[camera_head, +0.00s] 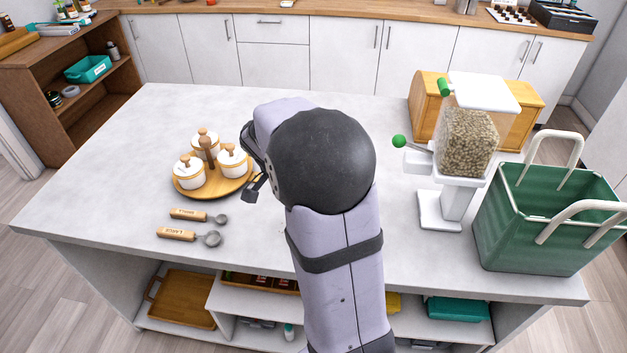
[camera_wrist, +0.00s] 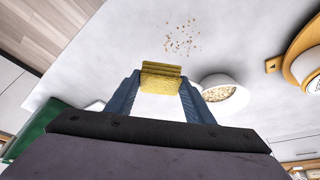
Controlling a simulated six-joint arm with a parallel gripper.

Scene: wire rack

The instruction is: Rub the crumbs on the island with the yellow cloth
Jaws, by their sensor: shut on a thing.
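My gripper (camera_wrist: 160,95) is shut on the folded yellow cloth (camera_wrist: 161,76), which sits between the two blue fingertips in the wrist view. The crumbs (camera_wrist: 182,38) are a loose scatter of small brown bits on the pale island top (camera_wrist: 115,60), a little beyond the cloth and apart from it in that picture. I cannot tell whether the cloth touches the surface. In the head view the island top (camera_head: 110,190) is visible, but my arm hides the cloth, the crumbs and the fingertips.
A white bowl of beige bits (camera_wrist: 219,94) stands close right of the cloth in the wrist view. White canisters on a round wooden tray (camera_head: 215,192) and measuring spoons (camera_head: 190,236) are left of my arm; a grain dispenser (camera_head: 467,140) and green basket (camera_head: 535,225) are right.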

